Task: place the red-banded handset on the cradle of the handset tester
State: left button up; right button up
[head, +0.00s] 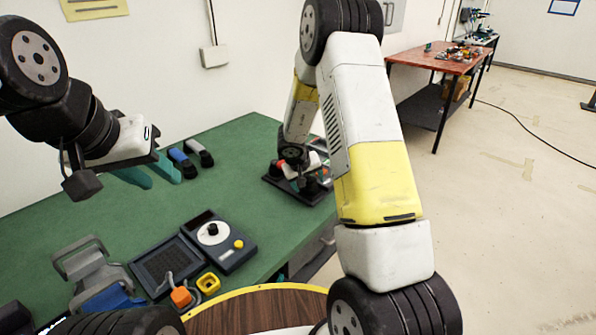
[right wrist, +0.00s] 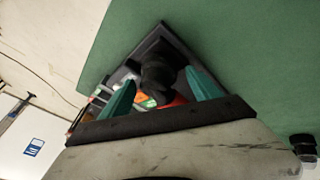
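A dark handset (right wrist: 158,78) with red beside its lower end is in the right wrist view, over a dark tray-like base (right wrist: 172,38). My right gripper (right wrist: 160,82) has its teal fingers spread on both sides of it; a gap shows at the left finger. In the head view my right gripper (head: 305,172) is low over the same dark base (head: 276,183), largely covering it. My left gripper (head: 150,176) is open and empty above the bench. A dark unit with a white dial and yellow button (head: 212,232) appears to be the tester; which part is its cradle is unclear.
A blue handset (head: 182,164) and a grey one (head: 199,152) lie at the back of the green bench (head: 235,140). A dark panel (head: 162,262), grey bracket (head: 85,258), orange plug (head: 181,297) and yellow block (head: 208,283) are in front. The bench's middle is clear.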

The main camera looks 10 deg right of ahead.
jog(key=s+a+r+t+y, duration=0.2)
jog(key=a+r, duration=0.2)
jog(key=r, duration=0.7)
jog(key=s+a+r+t+y, duration=0.2)
jog(key=s+a+r, duration=0.1)
jog(key=r, duration=0.8)
jog(key=s+a+r+t+y, duration=0.2)
jog(key=a+r+y, duration=0.15)
jog(key=r, duration=0.75)
jog(key=s+a+r+n+g+y, duration=0.1)
jog(key=s+a+r, duration=0.1)
jog(key=s, duration=0.8)
jog(key=s+d+f+g+h, duration=0.1)
jog(key=s+d, duration=0.3)
jog(key=s, duration=0.4)
jog(key=s+d+f+m+g+h, duration=0.1)
jog(key=s+d+f+g+h, duration=0.1)
jog(key=s, duration=0.6)
jog(key=shift+d+f+m, duration=0.3)
jog(key=shift+d+f, duration=0.6)
